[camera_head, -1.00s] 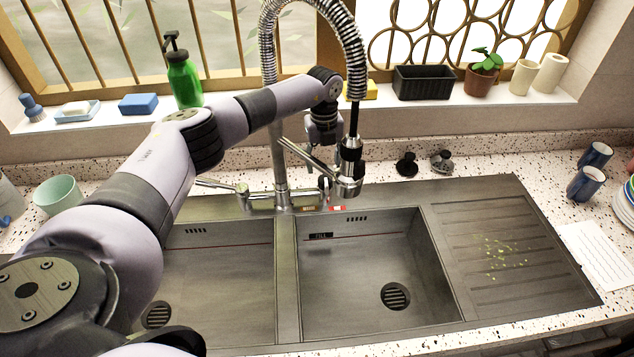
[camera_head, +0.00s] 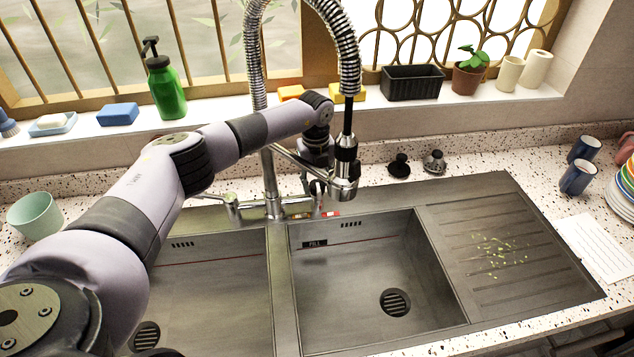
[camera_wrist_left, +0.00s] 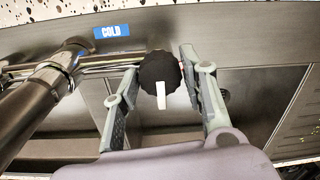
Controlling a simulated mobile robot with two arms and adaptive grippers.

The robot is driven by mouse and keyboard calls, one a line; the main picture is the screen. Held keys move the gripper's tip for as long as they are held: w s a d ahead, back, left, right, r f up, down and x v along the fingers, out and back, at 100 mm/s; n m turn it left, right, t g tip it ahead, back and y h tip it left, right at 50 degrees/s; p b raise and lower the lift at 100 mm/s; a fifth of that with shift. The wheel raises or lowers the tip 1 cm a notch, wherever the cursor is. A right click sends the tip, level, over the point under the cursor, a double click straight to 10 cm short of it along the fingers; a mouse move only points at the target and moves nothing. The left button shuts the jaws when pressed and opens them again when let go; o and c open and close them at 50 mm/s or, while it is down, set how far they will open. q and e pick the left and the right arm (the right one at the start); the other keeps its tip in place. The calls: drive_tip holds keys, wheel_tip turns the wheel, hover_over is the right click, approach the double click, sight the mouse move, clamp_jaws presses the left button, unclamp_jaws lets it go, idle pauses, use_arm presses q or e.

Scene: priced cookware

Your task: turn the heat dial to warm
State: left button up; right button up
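The heat dial (camera_wrist_left: 160,72) is a round black knob with a ridged rim and a white pointer, seen in the left wrist view. Its pointer points toward the bottom of that picture. A blue COLD label (camera_wrist_left: 111,31) lies up and left of it. My left gripper (camera_wrist_left: 159,68) is open, with one finger on each side of the dial. There is a small gap at the left finger; the right finger is very near the dial, and I cannot tell if it touches. In the head view my left gripper (camera_head: 318,184) is behind the tap's spray head, hiding most of the dial.
The tap (camera_head: 271,180) and its hanging spray head (camera_head: 345,160) stand close beside my left gripper. Small coloured labels (camera_head: 330,214) lie at the sink's back edge. Two empty basins (camera_head: 365,275) lie in front. Two black-based stoppers (camera_head: 400,166) sit to the right.

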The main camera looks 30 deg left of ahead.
use_arm(q)
drive_tip(key=c, duration=0.6)
drive_tip(key=shift+c, duration=0.6)
use_arm(e)
drive_tip(key=shift+a, duration=0.2)
drive_tip(key=shift+a+f, duration=0.1)
use_arm(q)
drive_tip(key=shift+f, duration=0.1)
drive_tip(key=m+b, duration=0.3)
drive_tip(key=shift+f+m, duration=0.1)
drive_tip(key=shift+m, duration=0.3)
drive_tip(key=m+b, duration=0.2)
drive_tip(key=m, duration=0.1)
drive_tip(key=shift+m+b, duration=0.5)
drive_tip(key=shift+m, duration=0.5)
use_arm(e)
drive_tip(key=shift+d+f, duration=0.2)
drive_tip(key=shift+f, duration=2.7)
use_arm(q)
drive_tip(key=shift+r, duration=0.2)
